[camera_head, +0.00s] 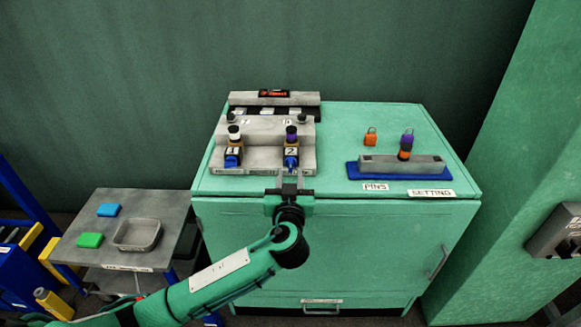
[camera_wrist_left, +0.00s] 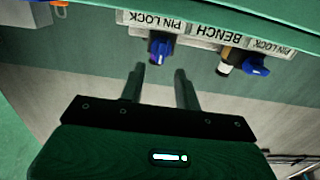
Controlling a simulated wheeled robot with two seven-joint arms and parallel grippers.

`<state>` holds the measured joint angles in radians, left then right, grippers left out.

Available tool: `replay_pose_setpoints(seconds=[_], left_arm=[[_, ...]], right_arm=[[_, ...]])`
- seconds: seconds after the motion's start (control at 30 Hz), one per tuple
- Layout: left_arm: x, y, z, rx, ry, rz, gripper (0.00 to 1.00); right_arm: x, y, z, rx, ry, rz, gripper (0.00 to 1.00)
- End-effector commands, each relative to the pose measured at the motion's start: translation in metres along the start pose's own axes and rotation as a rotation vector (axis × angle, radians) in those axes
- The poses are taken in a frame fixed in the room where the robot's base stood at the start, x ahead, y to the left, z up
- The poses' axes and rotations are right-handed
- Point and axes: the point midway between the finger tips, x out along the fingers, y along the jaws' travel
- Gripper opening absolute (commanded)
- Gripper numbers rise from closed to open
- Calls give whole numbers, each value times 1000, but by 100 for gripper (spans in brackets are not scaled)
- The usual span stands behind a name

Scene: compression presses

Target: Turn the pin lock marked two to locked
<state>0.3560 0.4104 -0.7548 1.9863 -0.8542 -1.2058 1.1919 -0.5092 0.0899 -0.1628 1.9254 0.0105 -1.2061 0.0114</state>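Contact is not seen. My right gripper is not in view.
Pin lock one (camera_head: 232,158), with a blue knob and white-topped pin, stands to the left. A grey block on a blue base (camera_head: 400,172) holds a purple-and-orange pin at right, near an orange padlock-like piece (camera_head: 371,137). A side table (camera_head: 170,210) stands lower left.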

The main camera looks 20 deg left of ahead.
Motion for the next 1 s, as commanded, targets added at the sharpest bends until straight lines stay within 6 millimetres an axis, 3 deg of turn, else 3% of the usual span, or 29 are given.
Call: replay_pose_setpoints(seconds=[0.23, 0.63, 0.67, 0.83, 1.0], left_arm=[[32, 0, -1, 1, 1, 0, 33], [39, 0, 0, 0, -1, 0, 33], [39, 0, 0, 0, -1, 0, 31], [39, 0, 0, 0, -1, 0, 0], [39, 0, 1, 1, -1, 0, 0]], right_arm=[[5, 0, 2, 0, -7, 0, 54], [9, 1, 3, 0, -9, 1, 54], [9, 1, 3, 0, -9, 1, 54], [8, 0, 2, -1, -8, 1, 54], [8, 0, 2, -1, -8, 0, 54]])
